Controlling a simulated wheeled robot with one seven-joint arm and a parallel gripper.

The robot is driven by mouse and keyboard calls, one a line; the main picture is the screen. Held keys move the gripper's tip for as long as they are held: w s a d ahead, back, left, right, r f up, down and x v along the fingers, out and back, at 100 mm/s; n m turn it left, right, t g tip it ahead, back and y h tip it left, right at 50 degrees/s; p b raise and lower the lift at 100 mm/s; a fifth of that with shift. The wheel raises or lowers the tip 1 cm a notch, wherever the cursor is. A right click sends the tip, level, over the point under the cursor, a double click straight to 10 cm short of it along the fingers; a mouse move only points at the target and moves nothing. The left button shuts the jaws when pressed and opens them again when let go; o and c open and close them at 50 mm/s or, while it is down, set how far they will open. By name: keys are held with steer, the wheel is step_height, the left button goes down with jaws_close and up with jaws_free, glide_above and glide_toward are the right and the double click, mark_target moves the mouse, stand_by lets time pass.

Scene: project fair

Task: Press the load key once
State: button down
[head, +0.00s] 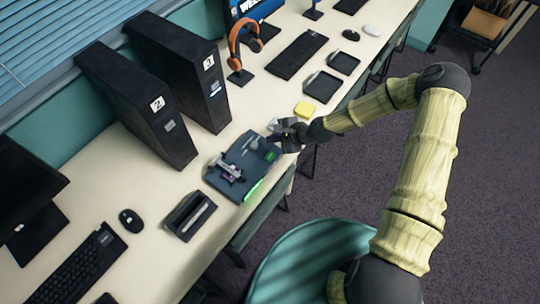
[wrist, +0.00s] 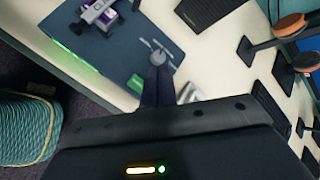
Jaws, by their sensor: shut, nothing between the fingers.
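A dark blue-grey panel unit (head: 217,186) lies on the desk, with a grey and purple mechanism (head: 229,168) on its top. A bright green strip (head: 252,189) glows along its front edge. My gripper (wrist: 157,68) is shut and empty, over the panel's right end by the crossed handle. I cannot tell whether it touches. No load key label is readable.
Two black towers marked 2 (head: 150,105) and 1 (head: 200,75) stand behind the panel. A black holder (head: 189,215) lies to its left, a yellow pad (head: 304,109) and black trays (head: 322,87) to its right. A teal chair (head: 300,255) stands in front of the desk.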

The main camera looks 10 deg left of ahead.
mark_target(273, 157)
steer(key=shift+f+b, duration=3)
steer(key=shift+f, duration=1.25)
steer(key=shift+f, duration=0.4)
steer(key=shift+f+b, duration=0.4)
steer(key=shift+b, duration=0.1)
steer(key=shift+r+p, duration=0.7)
steer(key=shift+r, duration=0.15)
steer(key=shift+r+p, duration=1.9)
steer(key=shift+r, duration=0.65)
